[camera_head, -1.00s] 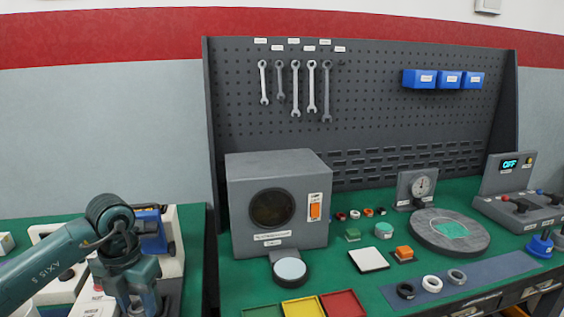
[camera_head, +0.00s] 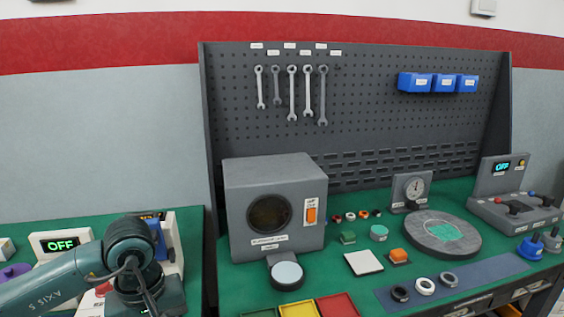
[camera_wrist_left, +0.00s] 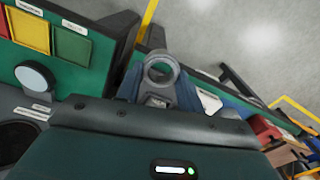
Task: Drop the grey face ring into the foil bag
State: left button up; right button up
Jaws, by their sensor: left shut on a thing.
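My left gripper (camera_wrist_left: 158,92) is shut on a grey ring (camera_wrist_left: 160,54) in the left wrist view. The ring stands on edge between the fingertips, its hole facing the camera. In the head view my left arm comes in at the lower left, in front of a white machine with a lit OFF display (camera_head: 58,244). The fingers and held ring are not visible there. I cannot make out the foil bag in either view. Another grey ring (camera_head: 447,279) lies on the blue mat (camera_head: 510,271) at the right. My right gripper is not in view.
A grey chamber box (camera_head: 275,200) stands on the green bench, with yellow (camera_head: 299,309) and red (camera_head: 340,306) trays in front. A dark ring (camera_head: 399,293) and a white ring (camera_head: 425,286) share the mat. A gap separates the two benches.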

pick_arm(q)
jog(key=m, duration=0.1)
jog(key=s+m, duration=0.1)
jog(key=m, duration=0.1)
jog(key=d+m, duration=0.1)
jog(key=m, duration=0.1)
jog(key=shift+s+r, duration=0.25)
jog(key=shift+s, duration=0.05)
jog(key=shift+d, duration=0.15)
